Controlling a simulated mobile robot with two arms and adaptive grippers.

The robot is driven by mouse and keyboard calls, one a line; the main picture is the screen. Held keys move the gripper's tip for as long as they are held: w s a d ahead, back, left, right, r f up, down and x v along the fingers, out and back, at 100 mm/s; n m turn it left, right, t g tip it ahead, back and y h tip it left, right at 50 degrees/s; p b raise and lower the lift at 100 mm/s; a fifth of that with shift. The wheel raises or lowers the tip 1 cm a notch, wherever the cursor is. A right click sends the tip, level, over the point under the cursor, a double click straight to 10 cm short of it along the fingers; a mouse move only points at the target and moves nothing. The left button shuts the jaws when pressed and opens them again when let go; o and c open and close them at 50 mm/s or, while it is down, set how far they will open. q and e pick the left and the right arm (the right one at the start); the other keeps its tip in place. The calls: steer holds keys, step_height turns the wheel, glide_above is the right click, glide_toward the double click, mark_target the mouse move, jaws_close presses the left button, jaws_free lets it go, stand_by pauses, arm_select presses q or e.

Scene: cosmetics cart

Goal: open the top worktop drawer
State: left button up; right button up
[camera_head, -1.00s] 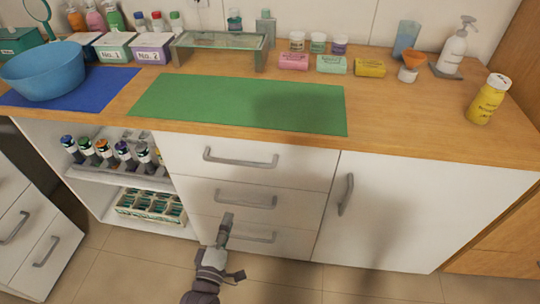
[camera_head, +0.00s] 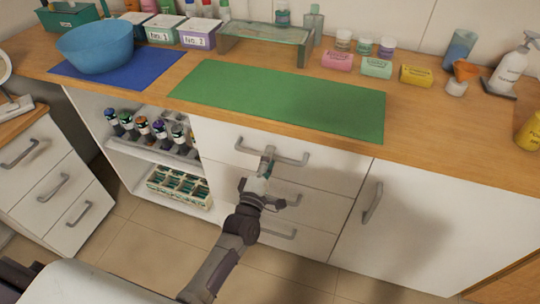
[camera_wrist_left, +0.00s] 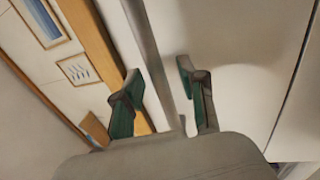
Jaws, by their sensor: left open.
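The top worktop drawer (camera_head: 335,167) is a white front below the wooden worktop, flush with the cabinet. Its grey bar handle (camera_head: 290,159) is near the top. My left gripper (camera_head: 273,176) is open in front of it; one finger overlaps the handle in the head view and the other is lower. In the left wrist view the handle (camera_wrist_left: 146,35) runs between the spread green-padded fingers of my left gripper (camera_wrist_left: 162,82). I cannot tell whether they touch it. My right gripper is not in view.
Two more drawers with handles lie below. A cabinet door (camera_head: 420,220) is at the right, an open shelf with bottles (camera_head: 158,130) at the left. The worktop above holds a green mat (camera_head: 280,98) and a blue bowl (camera_head: 95,45). The floor in front is clear.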

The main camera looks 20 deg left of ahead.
arm_select(q)
steer(key=shift+w+r, duration=0.1)
steer(key=shift+w, duration=0.25)
jaws_close()
